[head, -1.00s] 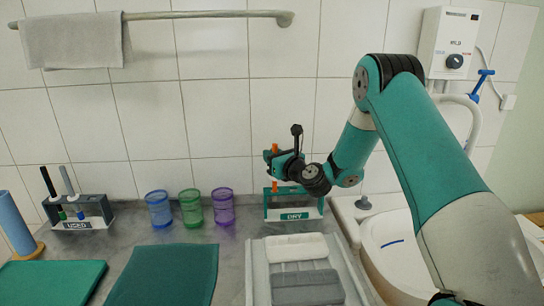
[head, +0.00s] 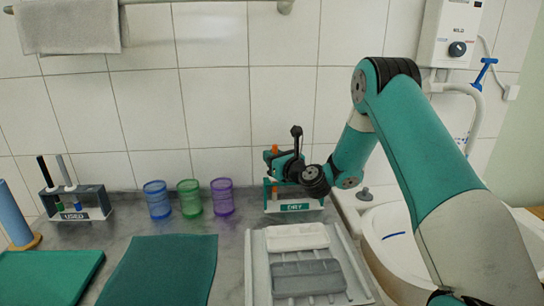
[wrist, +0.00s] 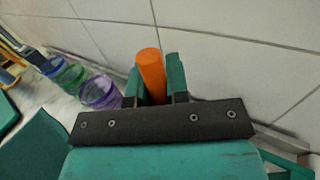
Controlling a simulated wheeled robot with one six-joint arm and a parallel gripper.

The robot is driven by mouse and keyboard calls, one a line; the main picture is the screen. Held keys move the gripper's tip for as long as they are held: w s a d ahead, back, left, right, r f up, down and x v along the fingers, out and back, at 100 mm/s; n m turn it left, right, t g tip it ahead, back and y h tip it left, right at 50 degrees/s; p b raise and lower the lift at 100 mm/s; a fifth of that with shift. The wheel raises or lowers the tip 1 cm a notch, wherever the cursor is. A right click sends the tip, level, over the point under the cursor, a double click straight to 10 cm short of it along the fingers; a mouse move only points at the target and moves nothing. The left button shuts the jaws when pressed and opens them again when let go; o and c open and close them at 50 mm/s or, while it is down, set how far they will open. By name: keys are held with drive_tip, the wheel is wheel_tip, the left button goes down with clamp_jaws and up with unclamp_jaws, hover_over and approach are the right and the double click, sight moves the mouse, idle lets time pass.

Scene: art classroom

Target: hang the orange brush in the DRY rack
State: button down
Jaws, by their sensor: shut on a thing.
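The orange brush (head: 275,149) is upright in my gripper (head: 277,166), at the back wall. The wrist view shows its round orange handle (wrist: 151,75) between my two green fingers (wrist: 155,90), which are shut on it. My gripper is just above the left part of the DRY rack (head: 294,207), a green and white rack with a DRY label. The brush's lower part is in front of or within the rack's left side; I cannot tell whether it is seated in a slot.
Blue, green and purple mesh cups (head: 189,198) stand left of the rack. The USED rack (head: 82,215) with brushes is at far left. A tray (head: 258,275) with grey and white blocks lies in front, and a sink (head: 400,245) is at right.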

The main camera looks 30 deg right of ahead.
drive_tip(key=shift+f, duration=0.1)
drive_tip(key=shift+c, duration=2.4)
unclamp_jaws()
wheel_tip(320, 180, up, 8)
drive_tip(key=p, duration=0.8)
